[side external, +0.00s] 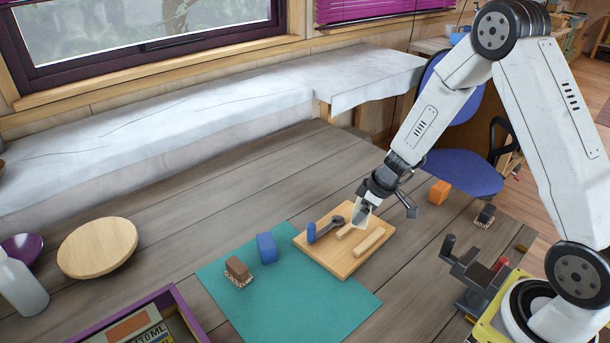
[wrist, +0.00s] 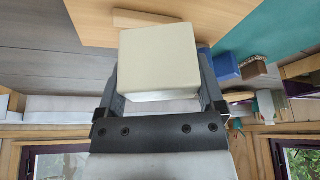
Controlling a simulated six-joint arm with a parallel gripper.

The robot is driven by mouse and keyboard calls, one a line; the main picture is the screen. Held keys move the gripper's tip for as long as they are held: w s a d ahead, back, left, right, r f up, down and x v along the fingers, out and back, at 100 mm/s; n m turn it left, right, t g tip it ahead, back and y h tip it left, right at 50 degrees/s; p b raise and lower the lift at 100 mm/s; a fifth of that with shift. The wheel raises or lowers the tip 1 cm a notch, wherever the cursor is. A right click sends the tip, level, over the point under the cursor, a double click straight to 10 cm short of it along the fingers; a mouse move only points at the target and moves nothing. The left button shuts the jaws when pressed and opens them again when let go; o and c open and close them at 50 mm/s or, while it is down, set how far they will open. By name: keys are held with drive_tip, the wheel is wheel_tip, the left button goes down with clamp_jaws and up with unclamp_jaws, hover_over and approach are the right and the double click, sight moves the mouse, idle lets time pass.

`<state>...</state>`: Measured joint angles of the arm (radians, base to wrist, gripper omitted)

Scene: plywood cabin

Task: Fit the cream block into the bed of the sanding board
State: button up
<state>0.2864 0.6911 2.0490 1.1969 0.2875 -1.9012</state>
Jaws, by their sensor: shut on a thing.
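The cream block (side external: 361,213) is between the fingers of my gripper (side external: 374,197), which is shut on it. It fills the middle of the wrist view (wrist: 158,60), with a finger on each side. In the side view it hangs over the sanding board (side external: 340,264), a light wooden board with two pale strips. The near strip (side external: 369,241) shows clearly; the other (side external: 349,229) is partly behind the block. The board also shows at the top of the wrist view (wrist: 215,20). I cannot tell whether the block touches the board or a strip.
A dark tool (side external: 328,229) and a small blue piece (side external: 311,232) are on the board's left part. A teal mat (side external: 310,305) bears a blue block (side external: 266,248) and a brown brush (side external: 238,270). A dark clamp-like stand (side external: 476,272) and an orange block (side external: 439,192) are to the right.

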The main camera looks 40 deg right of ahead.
drive_tip(key=shift+f, duration=0.4)
drive_tip(key=o, duration=1)
drive_tip(key=shift+r, duration=0.15)
drive_tip(key=shift+r, duration=0.55)
drive_tip(key=v, duration=1.2)
drive_tip(key=shift+f, duration=0.1)
